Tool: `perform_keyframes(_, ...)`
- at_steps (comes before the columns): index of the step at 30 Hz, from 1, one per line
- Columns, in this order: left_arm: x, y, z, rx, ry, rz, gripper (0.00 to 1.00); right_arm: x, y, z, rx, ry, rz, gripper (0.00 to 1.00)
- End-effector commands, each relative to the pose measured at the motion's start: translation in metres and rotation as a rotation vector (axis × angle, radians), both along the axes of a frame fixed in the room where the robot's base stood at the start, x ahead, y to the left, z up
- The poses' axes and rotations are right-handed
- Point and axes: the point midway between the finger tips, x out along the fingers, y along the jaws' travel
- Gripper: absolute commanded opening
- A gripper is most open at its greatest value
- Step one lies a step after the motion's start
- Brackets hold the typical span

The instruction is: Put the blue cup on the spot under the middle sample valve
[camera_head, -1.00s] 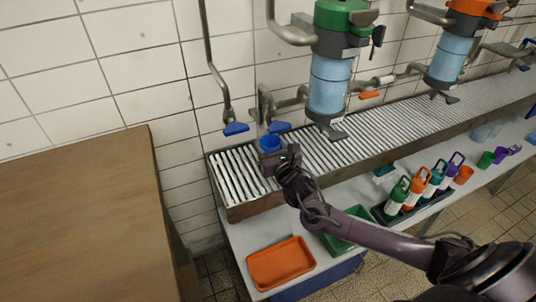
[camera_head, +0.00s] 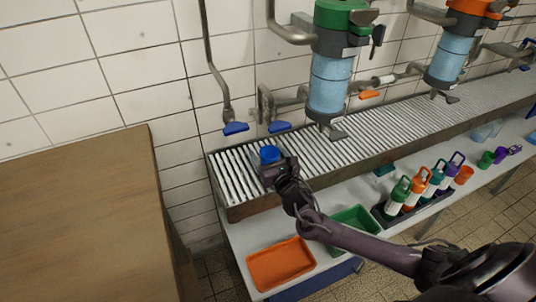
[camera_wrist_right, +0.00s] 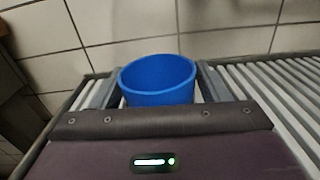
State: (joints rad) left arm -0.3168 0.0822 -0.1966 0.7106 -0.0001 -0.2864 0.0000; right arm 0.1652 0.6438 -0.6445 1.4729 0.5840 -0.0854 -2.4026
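The blue cup (camera_head: 270,154) is over the left end of the slatted metal rack (camera_head: 232,177), below the blue-handled valves. In the right wrist view the cup (camera_wrist_right: 158,84) is upright, with a finger against each side. My right gripper (camera_head: 270,162) is shut on it. I cannot tell whether the cup's base touches the slats. Two valves with blue handles, one at left (camera_head: 235,128) and one right of it (camera_head: 279,126), hang above and behind the cup. An orange valve handle (camera_head: 369,94) is farther right. Which is the middle sample valve is unclear. My left gripper is out of view.
A green-topped filter housing (camera_head: 330,85) and an orange-topped one (camera_head: 450,55) hang over the rack. In front stand an orange tray (camera_head: 280,264), a green tray (camera_head: 352,222) and several handled bottles (camera_head: 398,197). A wooden cabinet top (camera_head: 75,215) is at left.

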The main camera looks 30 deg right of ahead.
Motion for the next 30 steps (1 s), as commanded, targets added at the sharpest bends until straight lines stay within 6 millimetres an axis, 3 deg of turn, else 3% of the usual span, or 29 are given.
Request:
perform_keyframes(11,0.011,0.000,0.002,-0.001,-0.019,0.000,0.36,-0.006,0.000,0.001,-0.001,0.002,0.000,0.69)
perform_keyframes(24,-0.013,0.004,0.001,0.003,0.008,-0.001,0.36,-0.093,0.006,0.001,-0.001,0.004,0.002,0.69)
perform_keyframes(30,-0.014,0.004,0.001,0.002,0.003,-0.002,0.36,-0.115,0.007,0.002,0.000,0.001,0.001,0.69)
